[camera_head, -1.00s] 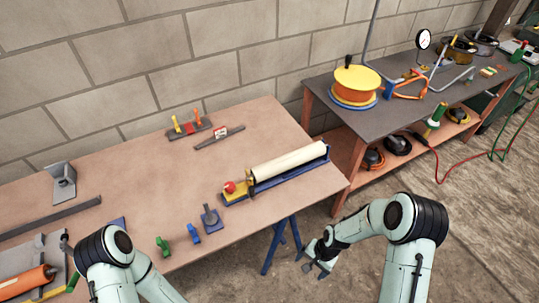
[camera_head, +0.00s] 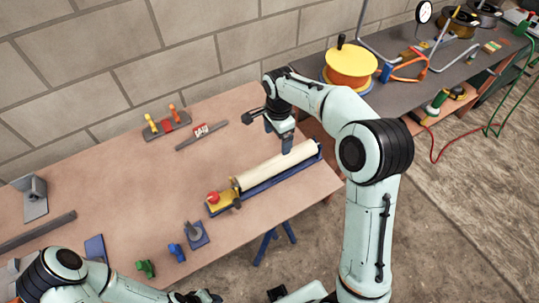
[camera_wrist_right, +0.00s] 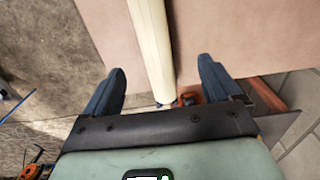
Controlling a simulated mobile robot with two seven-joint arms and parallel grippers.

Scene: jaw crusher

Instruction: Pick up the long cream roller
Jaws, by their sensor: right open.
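The long cream roller (camera_head: 272,167) lies in a blue cradle (camera_head: 284,176) with a yellow end block and a red knob (camera_head: 213,198), near the right end of the workbench. My right gripper (camera_head: 284,143) is above the roller's right part. In the right wrist view, the roller (camera_wrist_right: 151,40) runs between the two blue fingers of the open gripper (camera_wrist_right: 161,70), with space on both sides. I cannot tell the exact height of the fingers over it. My left gripper (camera_head: 200,297) shows only partly at the bottom edge, and its jaws are unclear.
A blue tool (camera_head: 196,235), a small blue clamp (camera_head: 177,252) and a green one (camera_head: 146,268) lie at the bench's front. A dark side table (camera_head: 400,88) with a yellow reel (camera_head: 350,65) adjoins on the right.

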